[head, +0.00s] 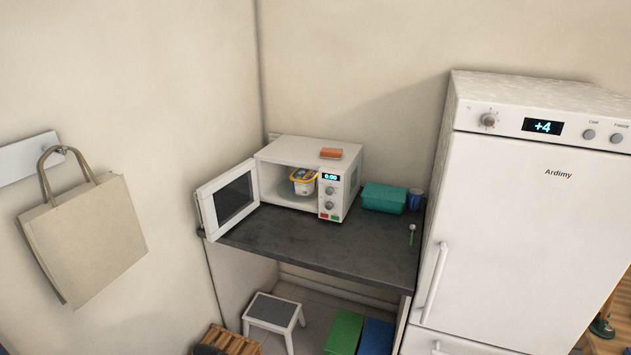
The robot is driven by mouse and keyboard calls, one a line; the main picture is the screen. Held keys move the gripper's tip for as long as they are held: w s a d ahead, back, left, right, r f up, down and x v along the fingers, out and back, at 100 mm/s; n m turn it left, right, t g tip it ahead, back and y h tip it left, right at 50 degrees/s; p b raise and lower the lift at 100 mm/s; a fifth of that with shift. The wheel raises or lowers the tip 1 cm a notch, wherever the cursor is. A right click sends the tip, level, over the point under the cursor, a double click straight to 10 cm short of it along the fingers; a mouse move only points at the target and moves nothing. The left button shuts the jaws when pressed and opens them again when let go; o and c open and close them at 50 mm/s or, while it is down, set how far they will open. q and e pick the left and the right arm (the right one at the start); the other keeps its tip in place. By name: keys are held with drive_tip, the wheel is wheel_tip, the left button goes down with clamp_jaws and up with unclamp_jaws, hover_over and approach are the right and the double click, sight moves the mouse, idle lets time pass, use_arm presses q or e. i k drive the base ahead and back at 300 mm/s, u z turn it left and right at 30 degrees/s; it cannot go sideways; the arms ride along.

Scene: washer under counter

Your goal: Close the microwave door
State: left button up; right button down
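The white microwave (303,152) stands on the dark counter in the corner. Its door (231,197) stands wide open, swung out to the left of the oven opening, with a dark window and a white frame. A white and yellow tub (303,182) sits inside the cavity. The display reads 0:00 above two round knobs. An orange block, perhaps a sponge (331,153), lies on top of the microwave. Neither of my grippers shows in the head view.
The dark counter (310,241) is clear in front of the microwave. A teal container (384,198), a blue cup (415,199) and a small green-topped item (411,233) are at right. A tall white fridge (530,220) bounds the right; a stool (273,310) stands below.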

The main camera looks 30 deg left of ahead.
sight(222, 202)
drive_tip(key=u, duration=0.05)
drive_tip(key=k, duration=0.3)
drive_tip(key=u, duration=0.8)
drive_tip(key=i, duration=1.5)
drive_tip(key=u, duration=0.2)
